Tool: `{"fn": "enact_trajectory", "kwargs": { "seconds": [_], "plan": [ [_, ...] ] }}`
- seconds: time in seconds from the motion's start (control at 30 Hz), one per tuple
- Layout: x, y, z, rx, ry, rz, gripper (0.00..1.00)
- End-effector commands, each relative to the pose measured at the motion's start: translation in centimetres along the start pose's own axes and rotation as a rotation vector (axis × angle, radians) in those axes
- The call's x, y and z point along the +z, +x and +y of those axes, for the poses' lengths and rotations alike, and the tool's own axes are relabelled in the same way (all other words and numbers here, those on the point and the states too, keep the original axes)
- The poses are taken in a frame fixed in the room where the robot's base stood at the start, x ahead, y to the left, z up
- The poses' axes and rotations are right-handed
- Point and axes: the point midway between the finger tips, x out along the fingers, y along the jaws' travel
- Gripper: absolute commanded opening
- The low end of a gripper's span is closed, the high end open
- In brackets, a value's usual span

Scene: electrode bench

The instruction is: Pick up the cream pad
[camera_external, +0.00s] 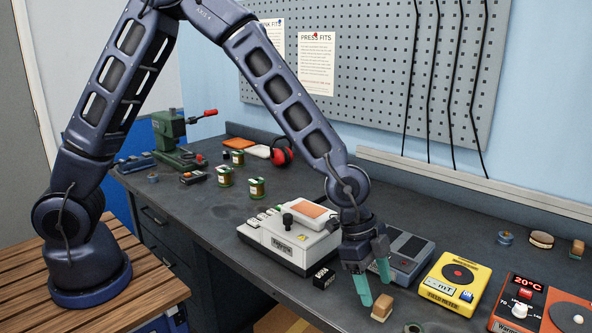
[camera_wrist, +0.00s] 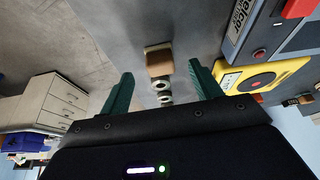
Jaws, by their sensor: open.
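A small cream-and-brown block (camera_external: 382,307) lies on the bench near the front edge, just below my gripper (camera_external: 376,289). In the wrist view the block (camera_wrist: 159,60) shows beyond and between the fingertips of my gripper (camera_wrist: 163,80). The green fingers are apart, with nothing held between them. A rounded cream pad with a brown band (camera_external: 541,240) sits farther back at the right, well away from my gripper. I cannot tell for sure which of these two the task names.
A yellow field meter (camera_external: 458,283), a grey-blue device (camera_external: 407,257) and an orange warmer (camera_external: 545,308) stand right of my gripper. A white machine (camera_external: 290,240) stands left. A small black block (camera_external: 324,278) and metal rings (camera_wrist: 163,85) lie close by. The bench's left middle has clear patches.

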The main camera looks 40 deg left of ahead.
Motion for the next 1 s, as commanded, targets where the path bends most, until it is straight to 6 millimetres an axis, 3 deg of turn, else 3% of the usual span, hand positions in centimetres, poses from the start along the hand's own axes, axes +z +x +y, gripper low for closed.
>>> {"fn": "enact_trajectory", "kwargs": {
  "seconds": [0.3,0.57,0.63,0.83,1.0],
  "plan": [
    [-0.2,4.1,0.1,0.001,0.001,0.0,0.64],
    [-0.1,4.5,0.0,0.0,0.0,0.0,0.64],
    [-0.1,4.5,0.0,0.0,0.0,0.0,0.56],
    [-0.1,4.5,0.0,0.0,0.0,0.0,0.17],
    [-0.1,4.5,0.0,0.0,0.0,0.0,0.15]
  ]
}}
